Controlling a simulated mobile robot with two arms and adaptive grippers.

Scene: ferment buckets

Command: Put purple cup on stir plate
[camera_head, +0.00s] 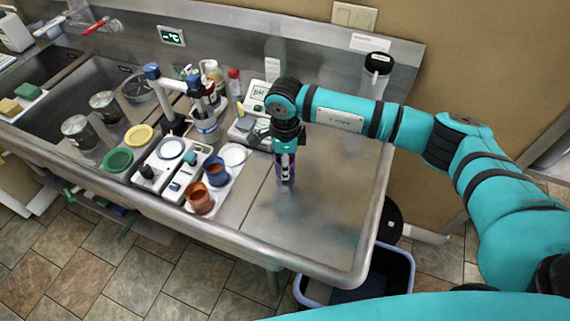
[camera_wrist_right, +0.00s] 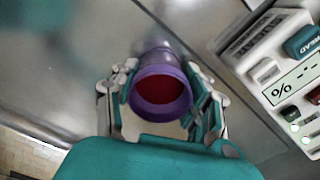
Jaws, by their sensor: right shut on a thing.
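The purple cup (camera_wrist_right: 162,88) is between the fingers of my right gripper (camera_wrist_right: 163,100) in the right wrist view, with its open mouth facing the camera and a dark red inside. In the head view my right gripper (camera_head: 286,160) points down over the right part of the steel counter, and a bit of the purple cup shows at its fingers. I cannot tell whether the cup touches the counter. What looks like the stir plate (camera_head: 150,158), a white unit with a round grey top and dark knob, stands left of the gripper. My left gripper is not in view.
Orange cup (camera_head: 200,200) and blue cup (camera_head: 216,172) stand between the stir plate and my gripper. A pH meter (camera_head: 258,92) and several bottles are behind. The counter's right part (camera_head: 325,215) is clear.

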